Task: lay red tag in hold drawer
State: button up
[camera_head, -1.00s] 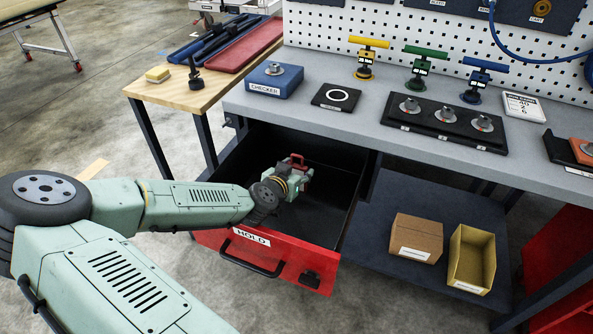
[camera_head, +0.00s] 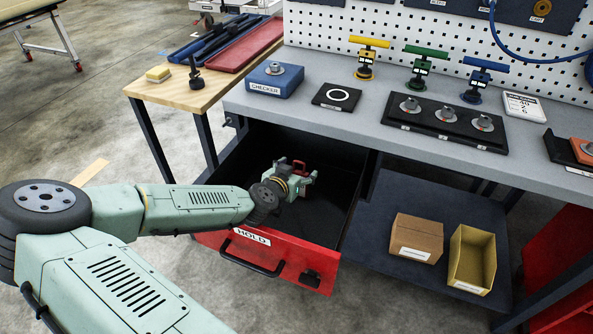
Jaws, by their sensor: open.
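The hold drawer (camera_head: 285,262) is pulled out under the bench, with a red front, a black inside and a HOLD label. My gripper (camera_head: 298,174) is inside the drawer opening, near its middle, with its fingers spread. The red tag (camera_head: 301,167) shows as a small red piece between and just beyond the fingers. My gripper hides part of it, and I cannot tell whether it touches the fingers or rests fully on the drawer floor.
The grey bench top (camera_head: 330,122) overhangs the back of the drawer. It carries a blue checker box (camera_head: 272,82) and a black pad (camera_head: 337,97). A wooden side table (camera_head: 160,92) stands at left. A cardboard box (camera_head: 415,238) and yellow bin (camera_head: 472,260) sit on the lower shelf.

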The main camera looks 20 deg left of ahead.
jog(key=shift+s+d+r+p, duration=0.1)
jog(key=shift+r+p, duration=0.1)
jog(key=shift+p, duration=0.1)
jog(key=b+v, duration=0.1)
jog(key=v, duration=0.6)
jog(key=shift+s+r+b, duration=0.2)
jog(key=shift+r+b, duration=0.05)
jog(key=shift+b, duration=0.1)
